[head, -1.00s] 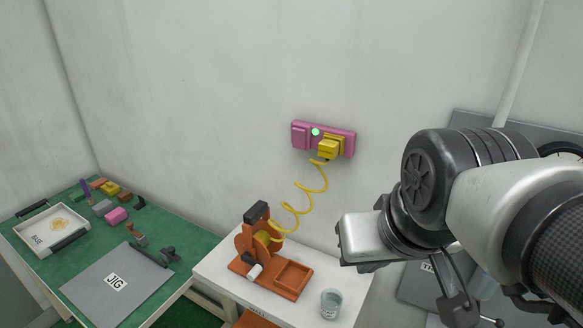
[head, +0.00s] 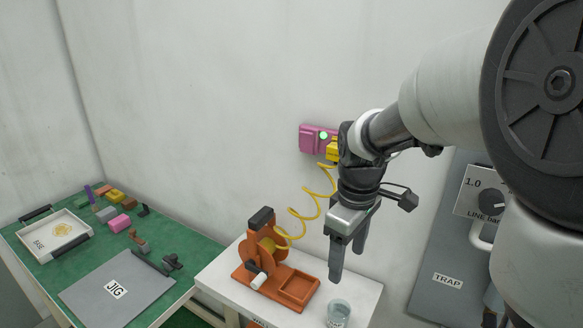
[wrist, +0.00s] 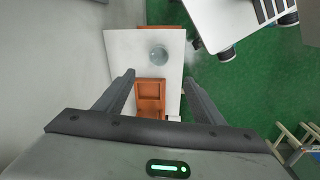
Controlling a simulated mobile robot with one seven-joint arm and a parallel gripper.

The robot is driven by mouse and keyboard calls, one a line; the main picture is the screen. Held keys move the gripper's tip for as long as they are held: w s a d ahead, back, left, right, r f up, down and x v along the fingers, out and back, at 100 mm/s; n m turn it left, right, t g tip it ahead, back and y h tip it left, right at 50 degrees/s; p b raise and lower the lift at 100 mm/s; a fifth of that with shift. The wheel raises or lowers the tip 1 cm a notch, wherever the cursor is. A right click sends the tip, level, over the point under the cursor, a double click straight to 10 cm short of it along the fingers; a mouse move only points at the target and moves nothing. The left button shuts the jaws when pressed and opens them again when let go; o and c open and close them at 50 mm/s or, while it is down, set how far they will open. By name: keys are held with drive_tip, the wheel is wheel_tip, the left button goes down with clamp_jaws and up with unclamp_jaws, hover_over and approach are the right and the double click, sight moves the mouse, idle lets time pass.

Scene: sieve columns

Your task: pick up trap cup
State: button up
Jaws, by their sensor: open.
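A clear cup (head: 339,313), the only cup I can make out, stands upright on a white table (head: 222,268) near its right end. Small dark lettering shows on its side. It also shows from above in the wrist view (wrist: 159,53), beyond the fingertips. My gripper (head: 348,264) points down, open and empty, above the table and apart from the cup. In the wrist view its fingers (wrist: 158,76) stand either side of the orange tray, with the cup farther up the picture.
An orange stand with a square tray (head: 297,289) is left of the cup. A yellow coiled cord (head: 315,205) runs to a pink wall box (head: 312,138). A grey panel labelled TRAP (head: 432,255) is at right. A green table (head: 60,270) with a JIG plate is at left.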

drive_tip(key=n, duration=0.2)
hover_over(339, 313)
drive_tip(key=s+a, duration=0.1)
drive_tip(key=s, duration=0.1)
wheel_tip(339, 313, down, 4)
drive_tip(key=f, duration=0.1)
drive_tip(key=shift+g, duration=0.4)
drive_tip(key=shift+s+d+f+b, duration=0.1)
drive_tip(key=shift+f+b, duration=0.25)
drive_tip(key=shift+f, duration=3.8)
drive_tip(key=shift+s+d+f+b, duration=0.1)
drive_tip(key=shift+f+b, duration=0.25)
drive_tip(key=shift+f, duration=3.75)
drive_tip(key=c, duration=1)
